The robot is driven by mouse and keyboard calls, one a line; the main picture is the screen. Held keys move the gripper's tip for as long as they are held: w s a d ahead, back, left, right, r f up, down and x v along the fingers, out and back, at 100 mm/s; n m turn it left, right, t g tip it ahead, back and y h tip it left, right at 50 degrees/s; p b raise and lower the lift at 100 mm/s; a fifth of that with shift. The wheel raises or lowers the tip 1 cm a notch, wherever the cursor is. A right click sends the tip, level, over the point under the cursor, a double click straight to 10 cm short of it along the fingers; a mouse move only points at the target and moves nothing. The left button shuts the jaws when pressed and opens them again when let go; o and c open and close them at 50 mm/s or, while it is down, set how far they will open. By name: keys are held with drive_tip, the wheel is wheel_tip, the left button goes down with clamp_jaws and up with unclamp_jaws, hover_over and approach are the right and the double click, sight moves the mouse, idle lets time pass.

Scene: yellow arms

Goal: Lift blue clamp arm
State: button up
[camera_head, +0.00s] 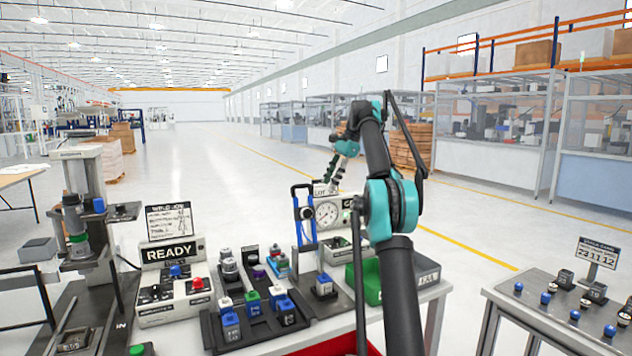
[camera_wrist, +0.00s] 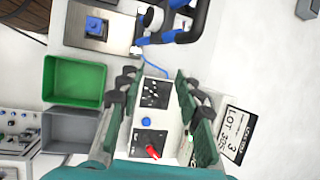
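The blue clamp arm (camera_head: 296,212) stands upright as a blue frame on a small station at the back of the table in the head view, left of the round dial. In the wrist view, blue parts next to a black tube at the top centre look like the same clamp (camera_wrist: 155,40); I cannot tell its full shape there. My gripper (camera_head: 336,170) is raised behind and above the dial in the head view. In the wrist view my gripper (camera_wrist: 156,88) is open and empty, its fingers spread over a pale control box. The clamp lies beyond the fingertips, apart from them.
The control box (camera_wrist: 146,138) carries a blue button and red lever. A LOT 3 sign (camera_wrist: 236,135) stands right of the fingers. A green bin (camera_wrist: 74,80) and grey bin (camera_wrist: 72,131) lie left. The round dial (camera_head: 327,212) stands close beside the clamp.

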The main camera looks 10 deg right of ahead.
drive_tip(key=shift+s+d, duration=0.15)
drive_tip(key=shift+d, duration=1.25)
